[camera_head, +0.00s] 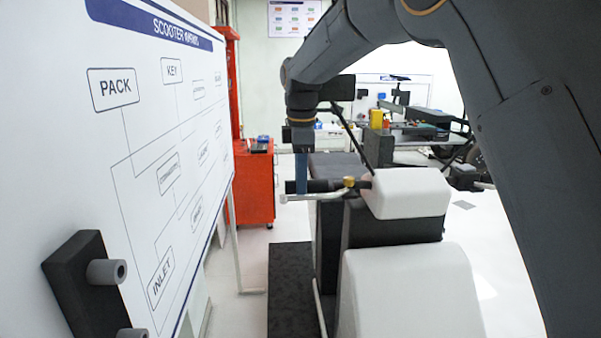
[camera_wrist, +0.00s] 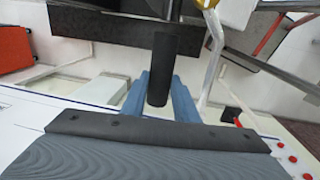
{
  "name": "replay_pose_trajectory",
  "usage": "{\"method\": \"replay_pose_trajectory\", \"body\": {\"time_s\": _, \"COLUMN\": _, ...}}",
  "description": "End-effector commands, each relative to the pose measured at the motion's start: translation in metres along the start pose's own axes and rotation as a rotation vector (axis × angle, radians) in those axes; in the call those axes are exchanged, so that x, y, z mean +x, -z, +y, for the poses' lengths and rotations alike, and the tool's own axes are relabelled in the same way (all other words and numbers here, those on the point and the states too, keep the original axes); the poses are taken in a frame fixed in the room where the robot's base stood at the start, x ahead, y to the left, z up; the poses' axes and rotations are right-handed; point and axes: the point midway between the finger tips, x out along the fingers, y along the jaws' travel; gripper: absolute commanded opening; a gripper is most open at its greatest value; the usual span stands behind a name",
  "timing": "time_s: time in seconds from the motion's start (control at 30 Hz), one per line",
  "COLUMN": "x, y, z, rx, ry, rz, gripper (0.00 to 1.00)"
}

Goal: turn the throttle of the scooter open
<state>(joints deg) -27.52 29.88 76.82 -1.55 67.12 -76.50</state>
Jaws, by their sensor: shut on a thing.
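The scooter shows in the head view with a white handlebar cover (camera_head: 408,190) and a white body panel below it. Its black throttle grip (camera_head: 325,185) sticks out to the left, with a gold collar at its inner end and a silver lever (camera_head: 318,196) beneath. My gripper (camera_head: 302,182) comes down from above at the grip's outer part. In the wrist view my gripper's blue fingers (camera_wrist: 159,92) stand on both sides of the black grip (camera_wrist: 163,62), shut on it. The silver lever (camera_wrist: 212,62) runs beside the right finger, apart from it. The contact faces are hidden.
A whiteboard (camera_head: 160,140) with a scooter wiring diagram stands close at the left, with a black bracket (camera_head: 82,285) on it. A red cabinet (camera_head: 255,185) and a cluttered bench (camera_head: 420,128) stand behind. White floor shows between board and scooter.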

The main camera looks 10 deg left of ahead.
Motion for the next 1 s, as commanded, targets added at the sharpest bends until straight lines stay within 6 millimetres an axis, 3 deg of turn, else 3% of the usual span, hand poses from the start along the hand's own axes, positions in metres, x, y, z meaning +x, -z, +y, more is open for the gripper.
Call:
{"method": "replay_pose_trajectory", "body": {"time_s": 0.5, "x": 0.0028, "y": 0.0001, "z": 0.0084, "rx": 0.001, "ry": 0.337, "rz": 0.0, "gripper": 0.05}}
{"method": "replay_pose_trajectory", "body": {"time_s": 1.0, "x": 0.0036, "y": -0.0002, "z": 0.0109, "rx": 0.001, "ry": 0.49, "rz": 0.0, "gripper": 0.05}}
